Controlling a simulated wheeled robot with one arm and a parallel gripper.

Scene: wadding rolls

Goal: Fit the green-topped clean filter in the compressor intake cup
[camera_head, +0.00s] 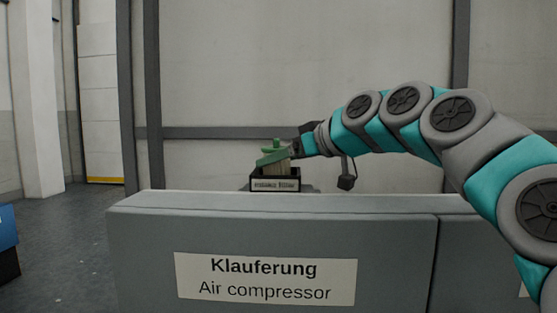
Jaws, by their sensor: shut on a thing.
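The green-topped filter (276,155) is in the middle of the view, with a green top and knob and a pale body below. It is tilted, its top sloping down to the left. Its lower part is hidden behind the front wall of the dark intake cup (275,186), which carries a small label and stands on the compressor (150,212). I cannot tell how deep the filter sits in the cup. My gripper (293,151) reaches in from the right and is shut on the filter at its top right. The fingertips are small and partly hidden.
The compressor's grey top is clear to the left of the cup. A wall with dark posts (150,90) stands behind. A blue and black object (8,240) is at the far left edge, with open floor (60,240) beside it.

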